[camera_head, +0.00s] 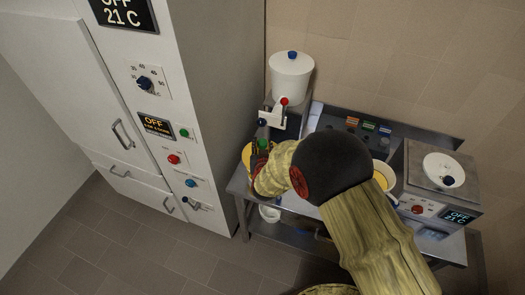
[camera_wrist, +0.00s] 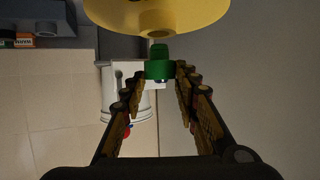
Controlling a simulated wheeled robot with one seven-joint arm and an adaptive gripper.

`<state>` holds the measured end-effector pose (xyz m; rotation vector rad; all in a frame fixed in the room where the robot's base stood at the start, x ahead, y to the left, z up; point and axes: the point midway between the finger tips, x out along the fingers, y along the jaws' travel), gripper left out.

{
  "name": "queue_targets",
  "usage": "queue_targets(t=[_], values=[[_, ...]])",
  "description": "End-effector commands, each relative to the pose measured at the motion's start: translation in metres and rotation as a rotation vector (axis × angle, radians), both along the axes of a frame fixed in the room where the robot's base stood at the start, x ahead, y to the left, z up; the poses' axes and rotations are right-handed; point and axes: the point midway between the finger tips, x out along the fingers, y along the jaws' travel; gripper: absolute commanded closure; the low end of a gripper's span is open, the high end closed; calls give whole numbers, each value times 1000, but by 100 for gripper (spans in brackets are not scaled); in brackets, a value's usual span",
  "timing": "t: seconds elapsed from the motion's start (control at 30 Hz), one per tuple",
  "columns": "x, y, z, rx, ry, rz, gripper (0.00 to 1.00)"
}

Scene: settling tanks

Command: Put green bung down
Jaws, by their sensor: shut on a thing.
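The green bung (camera_wrist: 158,69) is between the two fingertips of my gripper (camera_wrist: 160,72) in the wrist view, its narrow end pointing up in that picture. A yellow vessel (camera_wrist: 157,12) with a short spout lies right beyond that narrow end; I cannot tell whether they touch. In the head view, my gripper (camera_head: 261,152) is at the left end of the steel bench, and a bit of green shows at its tip. The yellow vessel (camera_head: 246,154) shows beside it, mostly hidden by my arm.
A white dispenser (camera_head: 291,76) with a red-knobbed tap stands behind my gripper. A tall white cabinet (camera_head: 165,90) closes off the left. My arm hides the bench's middle.

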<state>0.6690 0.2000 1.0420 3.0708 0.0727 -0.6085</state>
Motion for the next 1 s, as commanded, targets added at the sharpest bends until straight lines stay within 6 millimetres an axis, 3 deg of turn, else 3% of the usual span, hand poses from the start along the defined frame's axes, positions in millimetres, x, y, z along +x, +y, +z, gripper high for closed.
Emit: queue_targets(t=[0.2,0.57,0.6,0.9,1.0], values=[[0,0,-31,-2,3,1,87],[0,0,-34,-1,1,0,87],[0,0,-33,-1,1,0,67],[0,0,-33,-1,1,0,51],[0,0,-33,-1,1,0,51]])
